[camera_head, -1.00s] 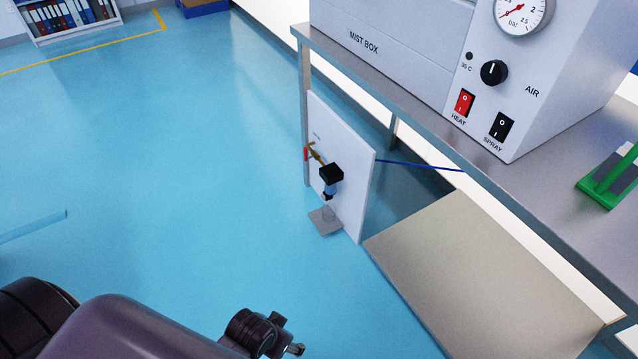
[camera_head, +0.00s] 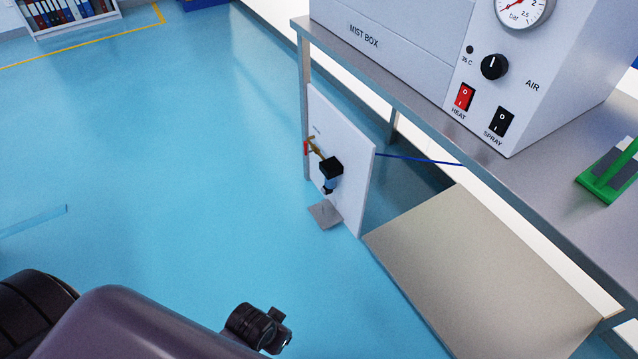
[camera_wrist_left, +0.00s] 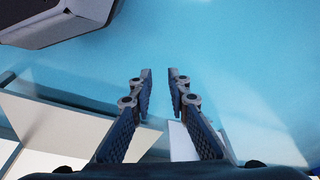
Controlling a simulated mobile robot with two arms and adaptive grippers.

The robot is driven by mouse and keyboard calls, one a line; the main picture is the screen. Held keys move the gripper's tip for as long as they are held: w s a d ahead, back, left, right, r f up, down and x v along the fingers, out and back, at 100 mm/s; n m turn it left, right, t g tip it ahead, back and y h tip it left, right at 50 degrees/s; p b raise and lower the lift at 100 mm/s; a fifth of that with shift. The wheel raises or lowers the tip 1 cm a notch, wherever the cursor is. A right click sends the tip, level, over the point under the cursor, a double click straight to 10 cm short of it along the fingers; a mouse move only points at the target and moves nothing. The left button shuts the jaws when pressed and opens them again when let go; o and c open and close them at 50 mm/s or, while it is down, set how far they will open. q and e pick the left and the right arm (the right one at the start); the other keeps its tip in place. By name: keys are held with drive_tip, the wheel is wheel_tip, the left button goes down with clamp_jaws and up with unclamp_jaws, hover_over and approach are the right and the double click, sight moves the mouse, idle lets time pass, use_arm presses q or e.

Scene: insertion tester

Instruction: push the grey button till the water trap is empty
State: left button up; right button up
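The water trap (camera_head: 331,168) is on an upright white panel (camera_head: 350,150) under the bench edge in the head view. It has a square black top and a small bluish bowl with a dark lower end. I cannot make out a grey button or the water level. My left gripper (camera_wrist_left: 160,76) is open and empty in the left wrist view, its two fingers apart over blue floor. In the head view, a dark part of my left arm or gripper shows at the bottom, well apart from the trap. My right gripper is not in view.
A grey plate (camera_head: 325,214) lies below the trap. A brass fitting with a red handle (camera_head: 306,148) is left of the trap. A blue tube (camera_head: 425,160) runs right from the panel. A beige board (camera_head: 480,265) and the bench (camera_head: 560,205) are right. The floor left is clear.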

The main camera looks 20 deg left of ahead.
use_arm(q)
clamp_jaws()
idle(1.0)
